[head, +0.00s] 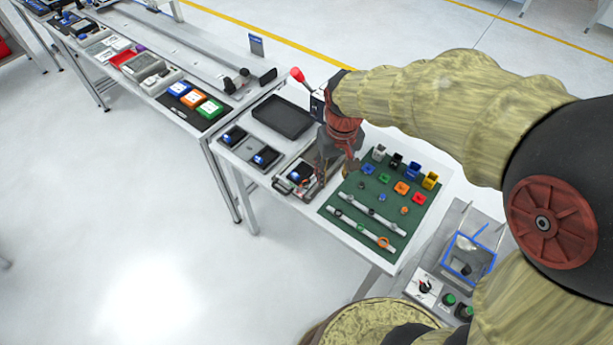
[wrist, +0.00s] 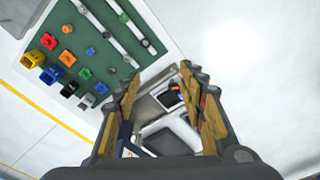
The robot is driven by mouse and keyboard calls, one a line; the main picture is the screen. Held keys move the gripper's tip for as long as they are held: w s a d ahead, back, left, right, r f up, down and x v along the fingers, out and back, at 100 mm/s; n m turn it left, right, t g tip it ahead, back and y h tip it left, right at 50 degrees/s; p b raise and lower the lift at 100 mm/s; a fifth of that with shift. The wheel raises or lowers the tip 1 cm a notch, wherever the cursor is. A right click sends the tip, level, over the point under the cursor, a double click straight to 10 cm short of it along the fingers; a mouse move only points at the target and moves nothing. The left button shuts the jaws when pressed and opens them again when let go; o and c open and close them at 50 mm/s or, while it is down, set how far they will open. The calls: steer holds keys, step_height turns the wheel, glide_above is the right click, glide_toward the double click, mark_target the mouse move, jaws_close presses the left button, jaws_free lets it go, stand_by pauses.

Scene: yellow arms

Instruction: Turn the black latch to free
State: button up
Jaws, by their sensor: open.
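My gripper (head: 335,174) hangs over the work table, between a grey fixture tray (head: 283,185) and the green board. Its jaws are open and empty. In the wrist view, the open fingers (wrist: 159,76) stand either side of the grey fixture, which holds a small dark device (wrist: 168,99) with an orange part. The fixture lies beyond the fingertips, apart from them as far as I can see. I cannot make out a black latch for certain; the fingers hide part of the fixture.
A green board (head: 368,192) with coloured blocks, rings and two white rails lies right of my gripper. A black tray (head: 283,117) is behind. A control box (head: 424,287) with a dark knob and green buttons stands at lower right. Open floor (head: 130,230) lies left.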

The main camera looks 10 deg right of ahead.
steer(key=n+p, duration=0.1)
steer(key=p, duration=0.1)
glide_above(307, 181)
steer(key=shift+g, duration=0.4)
step_height(307, 181, down, 12)
steer(key=shift+r, duration=0.1)
step_height(307, 181, down, 7)
steer(key=shift+f, duration=0.2)
steer(key=shift+c, duration=1.2)
steer(key=c, duration=0.8)
jaws_close()
